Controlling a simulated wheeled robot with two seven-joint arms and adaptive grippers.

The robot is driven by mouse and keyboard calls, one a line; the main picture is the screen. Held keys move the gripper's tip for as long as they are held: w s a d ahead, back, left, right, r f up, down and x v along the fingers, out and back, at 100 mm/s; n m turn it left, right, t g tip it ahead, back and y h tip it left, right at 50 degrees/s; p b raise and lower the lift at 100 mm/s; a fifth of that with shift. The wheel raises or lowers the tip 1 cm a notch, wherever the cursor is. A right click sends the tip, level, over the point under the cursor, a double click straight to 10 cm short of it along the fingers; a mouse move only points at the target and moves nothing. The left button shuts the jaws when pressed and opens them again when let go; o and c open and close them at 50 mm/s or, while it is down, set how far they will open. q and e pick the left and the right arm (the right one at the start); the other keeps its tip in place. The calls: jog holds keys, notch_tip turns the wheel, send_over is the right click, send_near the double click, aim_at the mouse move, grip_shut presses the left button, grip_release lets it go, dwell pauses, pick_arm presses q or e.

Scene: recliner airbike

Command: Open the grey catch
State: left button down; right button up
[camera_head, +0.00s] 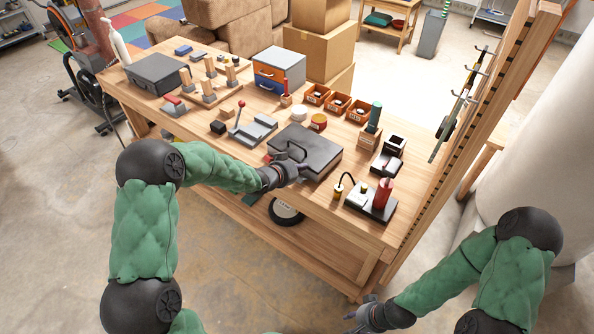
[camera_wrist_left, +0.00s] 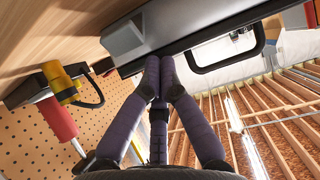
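The dark grey case (camera_head: 318,146) with a black handle lies near the front edge of the workbench. In the left wrist view its dark side (camera_wrist_left: 195,30) and the black handle (camera_wrist_left: 258,50) are close. A light grey block, which looks like the grey catch (camera_wrist_left: 122,38), sits on the case beside the handle. I cannot make it out in the head view. My left gripper (camera_head: 301,170) is at the case's front edge; in the left wrist view its fingertips (camera_wrist_left: 159,62) meet just beside the catch, with nothing seen between them. My right gripper (camera_head: 358,316) hangs low, away from the bench.
A dark stand with a red cylinder (camera_head: 383,193) and a yellow part with a black cable is to the right of the case. Orange bins (camera_head: 337,104) stand behind. A grey lever fixture (camera_head: 252,131) is to the left. The upright panel closes the bench's right side.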

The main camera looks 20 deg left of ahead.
pick_arm(q)
jog(key=shift+w+d+r+p, duration=0.2)
jog(key=shift+w+r, duration=0.1)
jog(key=shift+r, duration=0.25)
jog(key=shift+w+d+r+p, duration=0.15)
jog(key=shift+w+r+p, duration=0.1)
jog(key=shift+r, duration=0.3)
jog(key=s+a+p, duration=0.2)
jog(key=s+a, duration=0.2)
jog(key=s, duration=0.5)
jog(key=s+d+f+n+g, duration=0.2)
jog(key=s+d+f+g, duration=0.1)
jog(key=s+f, duration=0.4)
jog(key=s+d+f+n+g, duration=0.2)
jog(key=s+d+f, duration=0.3)
jog(key=f, duration=0.4)
jog(key=s+d+f+n+g, duration=0.1)
jog(key=s+f+g, duration=0.1)
jog(key=s, duration=0.6)
jog(key=s+d+f+n+g, duration=0.1)
jog(key=s+f+n+g, duration=0.1)
jog(key=s, duration=0.6)
notch_tip(320, 180, down, 3)
jog(key=shift+d+r+g+y, duration=0.1)
jog(key=shift+d+g+y, duration=0.3)
jog(key=shift+g, duration=0.4)
